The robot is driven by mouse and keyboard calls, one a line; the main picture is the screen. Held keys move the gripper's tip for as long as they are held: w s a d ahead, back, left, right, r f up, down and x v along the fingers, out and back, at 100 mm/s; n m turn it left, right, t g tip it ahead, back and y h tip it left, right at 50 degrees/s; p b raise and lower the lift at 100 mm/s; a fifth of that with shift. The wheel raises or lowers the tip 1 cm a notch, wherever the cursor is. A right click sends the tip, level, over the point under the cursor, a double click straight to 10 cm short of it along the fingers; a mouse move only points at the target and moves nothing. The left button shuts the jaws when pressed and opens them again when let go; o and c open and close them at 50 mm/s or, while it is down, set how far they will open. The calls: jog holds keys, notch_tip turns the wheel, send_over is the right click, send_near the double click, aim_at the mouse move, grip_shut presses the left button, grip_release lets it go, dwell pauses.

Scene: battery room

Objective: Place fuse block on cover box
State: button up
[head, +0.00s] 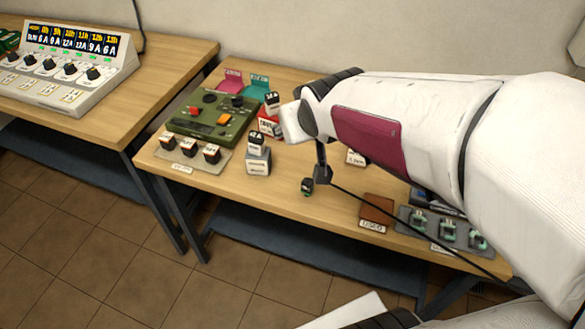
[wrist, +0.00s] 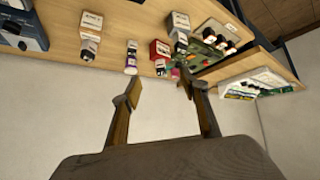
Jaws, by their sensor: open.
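My gripper (wrist: 162,98) is open in the wrist view, with nothing between its fingers and pale wall behind them. A white labelled box (head: 257,167) bears a dark block (head: 256,141) with a white label. A red box (head: 269,125) stands behind it, with a similar block (head: 272,103) on or near it. The labels are too small to tell which box is the cover box.
A green panel (head: 212,116) and a grey tray (head: 180,151) of fuse-like blocks are at left. A brown block (head: 377,208) and a grey plate with green clips (head: 448,231) are at right. A second table (head: 150,85) holds a white console (head: 67,70).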

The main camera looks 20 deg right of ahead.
jog(key=s+a+g, duration=0.1)
jog(key=s+a, duration=0.2)
jog(key=s, duration=0.6)
jog(key=s+a+g+y, duration=0.1)
jog(key=s+a+g, duration=0.1)
jog(key=s, duration=0.7)
jog(key=shift+s+a+r+n+y, duration=0.25)
jog(key=shift+s+a+n+y, duration=0.05)
jog(key=shift+a, duration=0.45)
